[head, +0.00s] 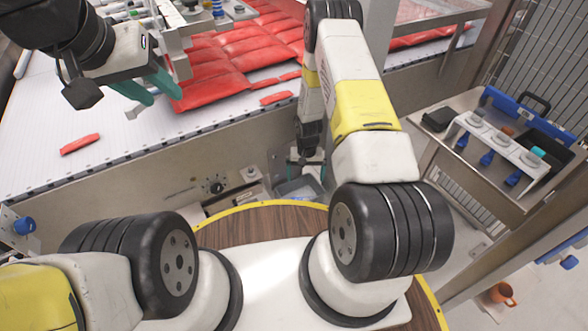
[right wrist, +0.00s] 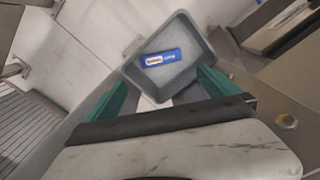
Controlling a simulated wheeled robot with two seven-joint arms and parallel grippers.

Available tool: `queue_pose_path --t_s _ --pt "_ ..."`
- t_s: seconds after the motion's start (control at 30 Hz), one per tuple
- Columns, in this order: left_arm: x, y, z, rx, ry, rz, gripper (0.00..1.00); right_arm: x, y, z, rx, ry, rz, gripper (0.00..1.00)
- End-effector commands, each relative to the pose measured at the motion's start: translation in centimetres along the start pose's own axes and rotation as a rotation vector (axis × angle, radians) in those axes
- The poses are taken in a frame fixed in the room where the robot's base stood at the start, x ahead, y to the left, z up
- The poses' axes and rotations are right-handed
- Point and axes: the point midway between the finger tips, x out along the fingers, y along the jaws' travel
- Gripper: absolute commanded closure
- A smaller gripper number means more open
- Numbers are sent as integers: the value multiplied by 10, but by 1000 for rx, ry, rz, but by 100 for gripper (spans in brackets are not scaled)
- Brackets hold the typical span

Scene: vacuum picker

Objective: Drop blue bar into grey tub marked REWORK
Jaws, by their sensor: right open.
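A blue bar with a white and yellow label (right wrist: 163,57) lies inside a grey tub (right wrist: 200,38), on its floor, in the right wrist view. The tub also shows partly in the head view (head: 298,188), low beside the conveyor; no REWORK marking is readable. My right gripper (right wrist: 162,82) is open and empty, its green fingers apart at the tub's near side, the bar beyond their tips.
The white conveyor (head: 40,110) carries several red packets (head: 220,85), one loose red packet (head: 80,144) at left. A side table (head: 470,160) with blue tools stands at right. The conveyor's side panel is close to the tub.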

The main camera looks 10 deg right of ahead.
Motion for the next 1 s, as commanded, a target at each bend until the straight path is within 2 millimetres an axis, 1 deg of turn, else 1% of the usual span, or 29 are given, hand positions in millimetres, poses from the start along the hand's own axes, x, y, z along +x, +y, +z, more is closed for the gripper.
queue_pose_path --t_s 0.03,0.1,0.2,0.3,0.4,0.5,0.87,0.97,1.0 --pt "0 0 0 0 0 0 64 -10 0 -1 0 3 -1 0" --pt "0 0 0 0 0 0 64 -23 0 -1 0 4 -1 0" --pt "0 0 0 0 0 0 64 -40 0 -1 0 3 -1 0" --pt "0 0 0 0 0 0 64 -53 0 -1 0 2 0 0" --pt "0 0 0 0 0 0 64 -61 0 0 0 0 0 0" --pt "0 0 0 0 0 0 64 -64 0 0 0 0 0 0" --pt "0 0 0 0 0 0 64 -64 0 0 0 0 0 0" --pt "0 0 0 0 0 0 64 -74 0 -3 0 8 -3 0" --pt "0 0 0 0 0 0 64 -84 -1 -6 0 17 -7 0"
